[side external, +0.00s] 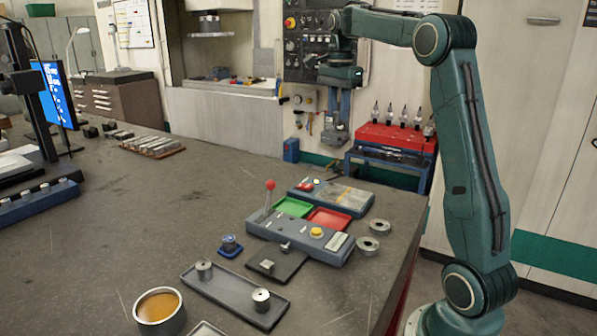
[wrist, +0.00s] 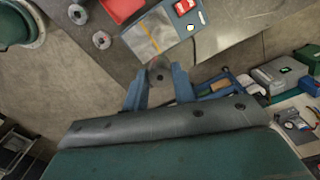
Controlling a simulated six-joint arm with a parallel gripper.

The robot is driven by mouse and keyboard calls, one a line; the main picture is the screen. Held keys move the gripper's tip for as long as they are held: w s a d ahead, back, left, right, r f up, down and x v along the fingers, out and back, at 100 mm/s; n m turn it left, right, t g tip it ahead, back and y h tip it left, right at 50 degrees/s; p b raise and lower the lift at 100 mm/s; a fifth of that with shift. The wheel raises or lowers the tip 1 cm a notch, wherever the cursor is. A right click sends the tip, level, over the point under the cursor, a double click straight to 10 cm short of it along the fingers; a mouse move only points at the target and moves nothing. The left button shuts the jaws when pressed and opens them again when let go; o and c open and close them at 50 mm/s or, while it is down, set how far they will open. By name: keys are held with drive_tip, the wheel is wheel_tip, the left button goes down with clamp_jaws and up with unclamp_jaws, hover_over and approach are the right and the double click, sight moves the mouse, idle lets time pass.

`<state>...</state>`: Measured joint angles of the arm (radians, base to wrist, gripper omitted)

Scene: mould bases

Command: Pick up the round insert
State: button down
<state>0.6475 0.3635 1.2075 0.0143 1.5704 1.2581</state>
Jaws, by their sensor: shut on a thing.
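My gripper (side external: 335,138) is raised high near the red tool cart, pointing down, beyond the workbench's far edge as the side view shows it. In the wrist view, the two blue-grey fingers of my gripper (wrist: 160,73) are closed on a round grey piece, the round insert (wrist: 158,65). It has a dark spot in its face, and the fingers cover its sides. In the side view it is too small to make out. On the bench, a grey plate (side external: 226,291) carries two metal cylinders, and a dark square plate (side external: 287,265) lies beside it.
A control box (side external: 290,236) with a red-knobbed lever stands by green and red trays. Two metal rings (side external: 367,246) lie near the bench's right edge. A cup of amber liquid (side external: 159,308) stands in front. The bench's left middle is clear.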

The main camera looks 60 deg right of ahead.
drive_tip(key=shift+a, duration=0.15)
idle(0.5)
drive_tip(key=w+a+f+n, duration=0.15)
drive_tip(key=a+f, duration=0.25)
drive_tip(key=a, duration=0.4)
drive_tip(key=w+a+f+n, duration=0.15)
drive_tip(key=a+f, duration=0.25)
drive_tip(key=a, duration=0.4)
drive_tip(key=s+a+f, duration=0.2)
drive_tip(key=a+f, duration=0.1)
drive_tip(key=a, duration=0.4)
drive_tip(key=s+a+f+n, duration=0.1)
drive_tip(key=s+a+f, duration=0.1)
drive_tip(key=a+f, duration=0.2)
drive_tip(key=a, duration=0.2)
drive_tip(key=shift+a, duration=0.35)
drive_tip(key=shift+f, duration=0.2)
drive_tip(key=shift+f, duration=2.85)
